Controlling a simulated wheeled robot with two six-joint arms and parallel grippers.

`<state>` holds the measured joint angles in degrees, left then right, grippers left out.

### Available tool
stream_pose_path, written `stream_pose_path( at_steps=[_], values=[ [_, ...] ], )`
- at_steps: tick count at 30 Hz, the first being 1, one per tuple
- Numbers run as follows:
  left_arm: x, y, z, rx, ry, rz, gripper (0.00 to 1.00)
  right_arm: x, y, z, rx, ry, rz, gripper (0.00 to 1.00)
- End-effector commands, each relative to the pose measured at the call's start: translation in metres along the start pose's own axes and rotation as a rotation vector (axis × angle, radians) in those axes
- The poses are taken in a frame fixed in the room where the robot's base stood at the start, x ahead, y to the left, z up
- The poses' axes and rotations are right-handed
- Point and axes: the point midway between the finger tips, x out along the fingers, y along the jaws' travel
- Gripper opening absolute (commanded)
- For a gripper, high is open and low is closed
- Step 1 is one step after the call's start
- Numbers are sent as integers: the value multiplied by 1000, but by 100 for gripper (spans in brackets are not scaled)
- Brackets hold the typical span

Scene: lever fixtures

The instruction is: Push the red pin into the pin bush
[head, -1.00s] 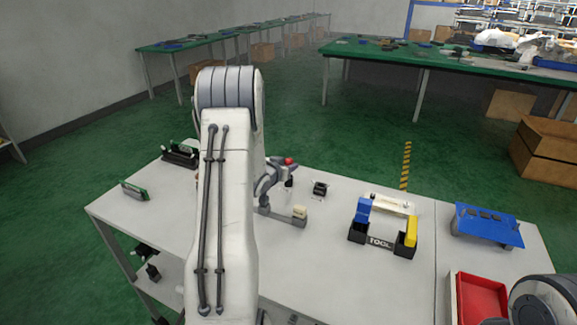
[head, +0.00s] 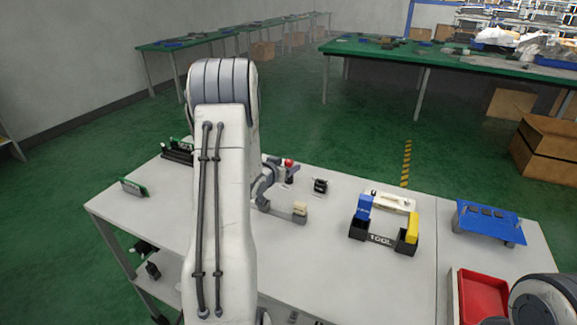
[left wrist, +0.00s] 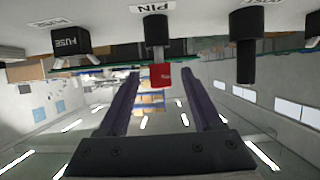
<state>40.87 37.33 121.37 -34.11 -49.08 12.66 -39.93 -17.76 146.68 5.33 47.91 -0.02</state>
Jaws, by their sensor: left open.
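The red pin (head: 289,162) stands at the far side of the white table, beyond my left arm. In the left wrist view its red head (left wrist: 160,75) sits on a grey shaft that sticks out of the black pin bush (left wrist: 155,28), beside a label reading PIN. The view is upside down. My left gripper (left wrist: 159,84) is open, its two dark fingers on either side of the red head with gaps to both. In the head view the left gripper (head: 273,174) is partly hidden by my arm. My right gripper is out of view.
A black fuse block (head: 320,186) stands right of the pin. A grey fixture with a cream block (head: 300,209) lies nearer. A black tool holder (head: 380,238), blue stand (head: 488,225) and red tray (head: 481,298) are farther right. A black cylinder (left wrist: 245,45) hangs beside the bush in the wrist view.

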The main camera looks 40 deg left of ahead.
Motion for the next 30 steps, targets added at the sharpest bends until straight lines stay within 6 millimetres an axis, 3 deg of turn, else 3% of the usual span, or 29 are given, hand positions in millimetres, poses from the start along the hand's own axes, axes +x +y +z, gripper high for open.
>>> stream_pose_path(
  at_steps=[6, 12, 24, 26, 27, 30],
  values=[
    [-46, -1, -1, -1, 1, -5, 66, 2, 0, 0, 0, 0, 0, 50],
    [-75, 0, 0, 0, 1, -2, 66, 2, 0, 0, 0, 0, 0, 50],
    [-83, 0, 0, -1, 0, -1, 66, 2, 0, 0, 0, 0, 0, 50],
    [-83, 1, 0, 0, -1, 0, 47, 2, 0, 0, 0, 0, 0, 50],
    [-83, 3, 0, 3, -4, 2, 32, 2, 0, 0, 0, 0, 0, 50],
    [-80, 21, -2, 27, -37, 16, 0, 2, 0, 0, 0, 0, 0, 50]
  ],
)
